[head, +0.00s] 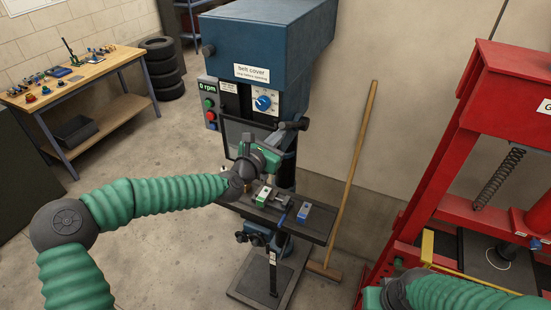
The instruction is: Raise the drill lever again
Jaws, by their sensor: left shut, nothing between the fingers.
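The blue drill press (265,55) stands in the middle of the head view. Its lever (294,125), a dark bar with a rounded end, sticks out at the right side of the head, below the belt cover. My left gripper (268,150) is in front of the drill column, just below and left of the lever. It is shut and empty. I cannot tell whether it touches the lever. My gripper and wrist hide part of the drill's front and spindle. My right arm (450,292) shows at the bottom right; its fingers do not show clearly.
The drill table (318,228) carries a vise with a workpiece and a small blue block (303,213). A broom (350,175) leans on the wall to the right. A red press (500,90) stands at far right. A workbench (90,70) and stacked tires (162,68) stand at left.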

